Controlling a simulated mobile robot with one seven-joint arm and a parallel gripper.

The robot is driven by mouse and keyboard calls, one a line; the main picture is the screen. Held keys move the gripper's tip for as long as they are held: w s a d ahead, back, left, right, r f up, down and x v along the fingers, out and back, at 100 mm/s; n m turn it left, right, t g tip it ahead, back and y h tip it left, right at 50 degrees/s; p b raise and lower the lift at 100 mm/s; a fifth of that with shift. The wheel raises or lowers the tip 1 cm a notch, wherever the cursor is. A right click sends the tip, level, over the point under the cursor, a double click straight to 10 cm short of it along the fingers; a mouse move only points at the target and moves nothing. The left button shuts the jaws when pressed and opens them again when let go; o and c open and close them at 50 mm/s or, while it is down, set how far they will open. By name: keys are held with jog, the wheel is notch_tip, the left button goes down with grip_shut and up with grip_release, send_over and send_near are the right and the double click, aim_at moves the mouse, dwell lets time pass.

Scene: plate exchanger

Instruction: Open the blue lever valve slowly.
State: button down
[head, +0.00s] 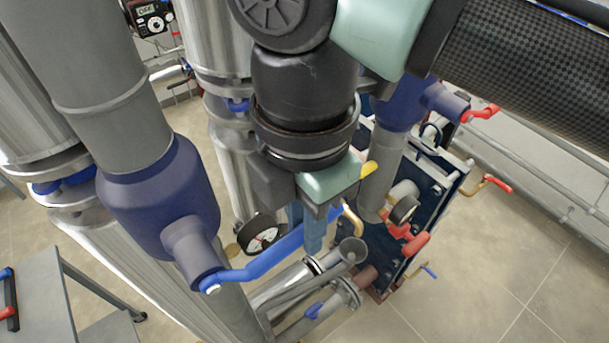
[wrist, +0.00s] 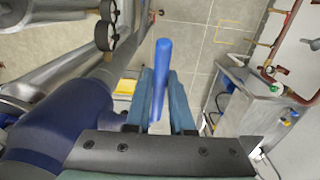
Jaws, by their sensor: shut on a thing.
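The blue lever (head: 265,262) runs from the stem of a dark blue valve body (head: 160,200) up and to the right in the head view. Its far end goes behind my gripper (head: 313,230), which hangs down at the picture's middle. In the wrist view the blue lever (wrist: 161,80) stands between the two teal fingers of my gripper (wrist: 160,95), and its tip sticks out past them. My gripper is shut on the lever. The valve body also shows in the wrist view (wrist: 60,130) at the lower left. The fingertips are partly hidden in the head view.
Thick grey pipes stand at the left. A pressure gauge (head: 262,232) sits just behind the lever. A dark blue plate exchanger (head: 435,205) with red-handled valves (head: 415,243) stands at the right. A grey cabinet (wrist: 245,105) shows in the wrist view. Tiled floor is clear at the lower right.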

aim_at(289, 237)
jog(key=shift+r, duration=0.1)
jog(key=shift+a+r+t+h+p, duration=0.15)
jog(key=shift+r+t+h+p, duration=0.15)
jog(key=shift+r+t+h, duration=0.3)
jog(key=c, duration=0.8)
grip_release()
jog(key=shift+s, duration=0.1)
jog(key=r, duration=0.4)
jog(key=a+r+b, duration=0.1)
jog(key=r, duration=0.3)
jog(key=s+r+b, duration=0.1)
jog(key=r, duration=0.4)
jog(key=shift+a, duration=0.15)
